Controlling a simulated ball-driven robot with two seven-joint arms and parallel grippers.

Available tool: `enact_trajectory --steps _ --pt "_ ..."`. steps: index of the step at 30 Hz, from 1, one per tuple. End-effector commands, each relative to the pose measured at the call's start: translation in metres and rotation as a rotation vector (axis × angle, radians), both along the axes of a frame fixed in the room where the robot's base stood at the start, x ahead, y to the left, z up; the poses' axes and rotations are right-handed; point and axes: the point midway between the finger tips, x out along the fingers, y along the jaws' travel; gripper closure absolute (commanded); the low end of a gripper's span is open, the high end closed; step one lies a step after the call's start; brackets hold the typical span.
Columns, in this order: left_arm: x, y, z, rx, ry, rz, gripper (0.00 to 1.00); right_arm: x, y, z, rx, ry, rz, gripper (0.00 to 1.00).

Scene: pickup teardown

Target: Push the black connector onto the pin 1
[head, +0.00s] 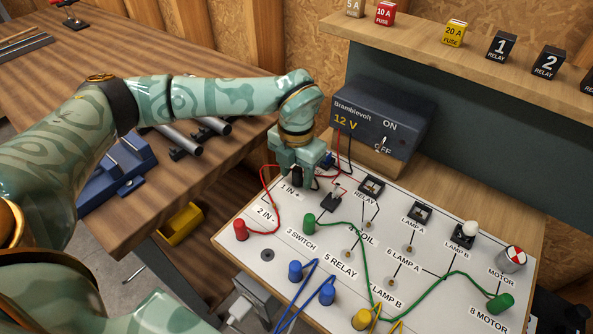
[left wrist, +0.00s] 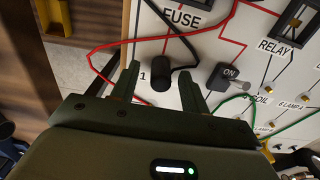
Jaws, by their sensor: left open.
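The black connector (left wrist: 160,82) stands beside the label 1 on the white panel (left wrist: 205,50), with a black wire running from it. My left gripper (head: 296,178) is over the panel's upper left corner, by the label 1 IN+. In the left wrist view its two fingers (left wrist: 160,84) are spread on either side of the black connector, with visible gaps. The connector shows only in part between the fingers in the head view (head: 297,178). Pin 1 is hidden, so I cannot tell how far the connector sits on it. My right gripper is out of view.
A red connector (head: 241,230) stands at 2 IN-, its red wire looping near my left gripper. A small switch (head: 334,197) is close on the right. The power box (head: 383,118) stands behind. Green (head: 309,223), blue (head: 295,271) and yellow (head: 362,319) connectors stand on the panel.

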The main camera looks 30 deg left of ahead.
Motion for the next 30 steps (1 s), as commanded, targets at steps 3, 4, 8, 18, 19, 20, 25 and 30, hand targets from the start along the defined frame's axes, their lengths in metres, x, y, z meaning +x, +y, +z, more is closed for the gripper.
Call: enact_trajectory --steps 3,4,8,18,19,20,25,30 --pt "0.001 0.000 0.016 0.000 -0.005 0.000 0.55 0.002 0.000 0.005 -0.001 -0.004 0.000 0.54" --pt "0.001 0.000 0.022 0.000 -0.006 0.000 0.55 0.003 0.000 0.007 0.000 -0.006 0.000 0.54" --pt "0.001 0.000 0.057 0.000 -0.008 0.000 0.55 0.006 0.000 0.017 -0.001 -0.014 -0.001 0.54" --pt "0.001 0.000 0.140 0.000 -0.005 0.000 0.55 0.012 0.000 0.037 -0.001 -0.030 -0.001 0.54" --pt "0.001 0.000 0.144 0.000 -0.005 0.000 0.55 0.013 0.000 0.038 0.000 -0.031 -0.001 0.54" --pt "0.000 0.000 0.149 0.000 -0.004 0.000 0.55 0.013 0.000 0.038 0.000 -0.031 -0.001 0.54" --pt "0.000 0.000 0.161 0.000 -0.001 -0.001 0.55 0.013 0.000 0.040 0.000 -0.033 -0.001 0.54" --pt "0.000 0.000 0.162 0.000 0.000 -0.001 0.55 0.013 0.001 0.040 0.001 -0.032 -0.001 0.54"
